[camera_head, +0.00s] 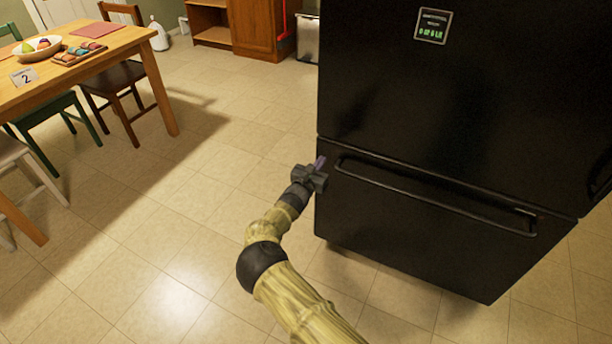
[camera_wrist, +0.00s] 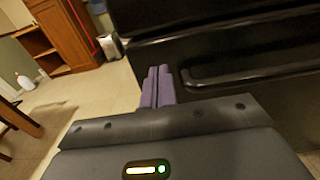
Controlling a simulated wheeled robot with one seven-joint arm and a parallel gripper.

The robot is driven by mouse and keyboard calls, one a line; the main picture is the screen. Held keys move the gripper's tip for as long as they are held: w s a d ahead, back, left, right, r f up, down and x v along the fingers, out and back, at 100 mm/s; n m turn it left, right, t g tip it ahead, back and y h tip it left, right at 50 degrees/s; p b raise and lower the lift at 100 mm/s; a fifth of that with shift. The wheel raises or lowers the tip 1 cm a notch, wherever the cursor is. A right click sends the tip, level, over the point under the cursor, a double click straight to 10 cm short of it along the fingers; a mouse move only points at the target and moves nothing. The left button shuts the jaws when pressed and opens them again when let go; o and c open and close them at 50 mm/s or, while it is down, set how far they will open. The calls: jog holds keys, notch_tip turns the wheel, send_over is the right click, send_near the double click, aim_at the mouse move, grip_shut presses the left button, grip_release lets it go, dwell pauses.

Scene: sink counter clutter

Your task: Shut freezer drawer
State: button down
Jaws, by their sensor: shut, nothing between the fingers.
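The black freezer drawer (camera_head: 420,235) is the lower front of the black fridge (camera_head: 460,90), with a long bar handle (camera_head: 430,197) across its upper part. Its front looks about flush with the door above; I cannot tell whether a small gap is left. My gripper (camera_head: 320,163) is at the drawer's upper left corner, left of the handle. In the wrist view its purple fingers (camera_wrist: 158,87) are together and empty, beside the drawer front (camera_wrist: 260,95) and the left end of the handle (camera_wrist: 190,80). Whether they touch the drawer is unclear.
A wooden table (camera_head: 110,48) with chairs stands at the upper left, holding a bowl (camera_head: 36,52) and a tray. A wooden cabinet (camera_head: 262,28) and a bin (camera_head: 308,38) stand at the back. The tiled floor left of the fridge is clear.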

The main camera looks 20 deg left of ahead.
jog(key=s+a+p, duration=0.1)
jog(key=s, duration=0.7)
jog(key=shift+f, duration=0.15)
jog(key=w+d+r+m+g+h, duration=0.1)
jog(key=d+m+g+h, duration=0.4)
jog(key=d, duration=0.7)
jog(key=d+r+m+g+h, duration=0.1)
jog(key=d+m+g+h, duration=0.15)
jog(key=d+m, duration=0.75)
jog(key=s+d+r+m+g+y, duration=0.35)
jog(key=s+d+m+g, duration=0.45)
jog(key=s+d, duration=0.5)
jog(key=s+d+r+m+y, duration=0.2)
jog(key=s+r+m+y, duration=0.1)
jog(key=s+r+m, duration=0.4)
jog(key=s+d+r+m+y, duration=0.3)
jog(key=s+m, duration=0.2)
jog(key=s, duration=0.4)
jog(key=w+p+v, duration=0.2)
jog(key=p+v, duration=1)
jog(key=w+r+p+v, duration=0.1)
jog(key=w+p+v, duration=0.2)
jog(key=p+v, duration=1)
jog(key=shift+p, duration=0.3)
